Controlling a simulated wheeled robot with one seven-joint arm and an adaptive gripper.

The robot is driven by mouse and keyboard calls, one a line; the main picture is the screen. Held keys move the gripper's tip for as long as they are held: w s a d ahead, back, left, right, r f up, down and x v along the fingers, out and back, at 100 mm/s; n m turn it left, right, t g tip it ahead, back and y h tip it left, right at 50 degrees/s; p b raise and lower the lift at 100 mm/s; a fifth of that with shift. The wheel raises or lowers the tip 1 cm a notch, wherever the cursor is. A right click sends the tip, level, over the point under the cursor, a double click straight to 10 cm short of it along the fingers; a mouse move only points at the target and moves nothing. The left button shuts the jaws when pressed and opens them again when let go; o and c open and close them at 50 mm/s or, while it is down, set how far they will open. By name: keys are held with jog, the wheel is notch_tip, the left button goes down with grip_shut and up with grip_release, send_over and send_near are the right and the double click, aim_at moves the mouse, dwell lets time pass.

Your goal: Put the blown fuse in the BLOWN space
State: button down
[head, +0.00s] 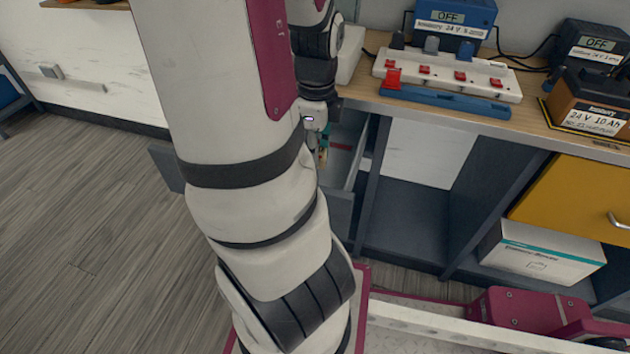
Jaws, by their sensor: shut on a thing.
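My gripper (318,148) shows only in part, mostly hidden behind my own arm. It points down over an open grey drawer (343,198) under the bench. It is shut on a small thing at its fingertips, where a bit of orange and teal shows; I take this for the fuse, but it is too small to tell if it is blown. The drawer's inside is pale with a red line, and my arm covers much of it. No BLOWN marking can be read in this view.
The wooden bench top (560,135) holds a white power strip (440,75), a blue tool or bar (445,101), blue and dark chargers and a battery (590,105). Below are open grey shelves, a white box (540,250) and a yellow drawer (580,200). The floor at left is clear.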

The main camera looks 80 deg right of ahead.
jog(key=shift+f+b, duration=2.4)
jog(key=shift+f, duration=1.4)
jog(key=shift+f, duration=0.2)
jog(key=c, duration=1.5)
grip_release()
jog(key=shift+c, duration=0.2)
jog(key=shift+r, duration=0.15)
notch_tip(320, 180, up, 12)
jog(key=p, duration=0.8)
jog(key=shift+r+p, duration=0.1)
jog(key=shift+p, duration=0.25)
